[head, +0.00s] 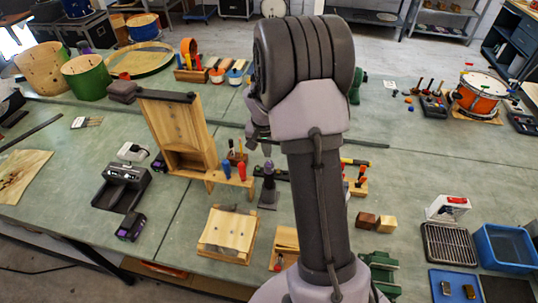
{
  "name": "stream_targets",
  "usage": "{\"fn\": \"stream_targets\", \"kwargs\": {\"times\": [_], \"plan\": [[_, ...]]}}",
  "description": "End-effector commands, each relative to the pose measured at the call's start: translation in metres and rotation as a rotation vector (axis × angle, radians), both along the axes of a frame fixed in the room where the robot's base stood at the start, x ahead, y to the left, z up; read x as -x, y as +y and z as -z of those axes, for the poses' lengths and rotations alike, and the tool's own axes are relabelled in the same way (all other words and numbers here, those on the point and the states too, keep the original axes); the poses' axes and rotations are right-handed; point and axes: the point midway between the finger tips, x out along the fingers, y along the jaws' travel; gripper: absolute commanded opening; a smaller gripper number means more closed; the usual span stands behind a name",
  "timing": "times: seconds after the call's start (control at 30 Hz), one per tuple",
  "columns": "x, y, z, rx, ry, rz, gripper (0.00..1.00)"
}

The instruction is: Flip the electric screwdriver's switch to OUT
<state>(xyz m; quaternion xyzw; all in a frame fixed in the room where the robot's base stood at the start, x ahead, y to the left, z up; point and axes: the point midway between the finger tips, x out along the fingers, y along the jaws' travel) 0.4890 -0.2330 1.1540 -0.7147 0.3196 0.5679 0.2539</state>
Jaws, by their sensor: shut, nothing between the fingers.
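What looks like the electric screwdriver (268,188) stands upright on the bench, dark grey and purple, right of the small wooden tool rack. Its switch is too small to make out, so I cannot tell its position. My gripper (259,147) is above it, pointing down, partly covered by my own wrist. The fingers are shut and empty. They appear apart from the screwdriver, though the gap is hard to judge from this angle.
A wooden rack (229,181) with blue and red handled tools stands close left of the screwdriver. A tall wooden panel (180,125) rises behind it. A wooden block (228,232) lies in front. A black charger (122,187) is at left. My arm hides the bench behind it.

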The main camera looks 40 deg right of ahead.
Motion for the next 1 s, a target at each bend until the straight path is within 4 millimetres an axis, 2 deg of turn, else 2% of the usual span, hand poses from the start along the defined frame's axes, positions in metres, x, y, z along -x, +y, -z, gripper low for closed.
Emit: {"fn": "stream_targets", "kwargs": {"times": [0.03,0.2,0.4,0.57,1.0], "plan": [[0.004,0.005,-0.012,0.001,-0.003,0.000,0.00],[0.018,0.020,-0.046,0.002,-0.003,-0.001,0.00],[0.028,0.031,-0.074,0.000,-0.001,0.000,0.00],[0.031,0.035,-0.080,0.000,0.000,0.000,0.00],[0.031,0.034,-0.080,0.000,0.000,0.000,0.00]]}}
